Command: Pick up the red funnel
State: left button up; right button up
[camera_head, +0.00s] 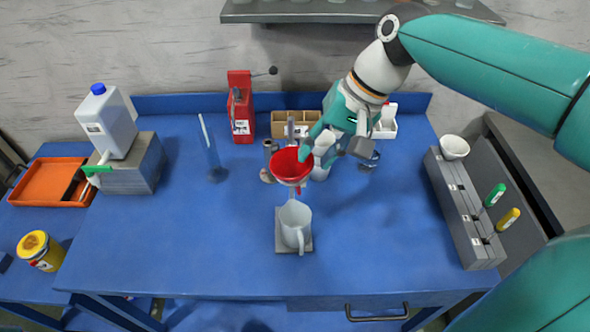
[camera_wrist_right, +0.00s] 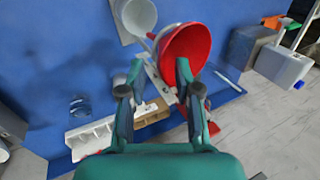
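The red funnel (camera_head: 291,165) is at the middle of the table, raised above it, with its wide mouth up. It also shows in the right wrist view (camera_wrist_right: 187,48). My right gripper (camera_head: 318,150) is just right of and behind the funnel in the head view. In the right wrist view its two fingers (camera_wrist_right: 158,75) are spread apart, and the right-hand fingertip overlaps the funnel's rim. I cannot tell whether it touches. A grey stand part (camera_wrist_right: 157,78) shows between the fingers. My left gripper is not in view.
A pale jug (camera_head: 293,222) stands on a grey plate in front of the funnel. A red press-like device (camera_head: 241,110) and a wooden box (camera_head: 293,122) are behind. A grey rack (camera_head: 458,205) is at right, a white canister (camera_head: 106,122) at left.

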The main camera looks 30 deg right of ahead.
jog(key=shift+w+a+f, duration=0.15)
jog(key=shift+a+f, duration=0.1)
jog(key=shift+f, duration=0.35)
grip_shut()
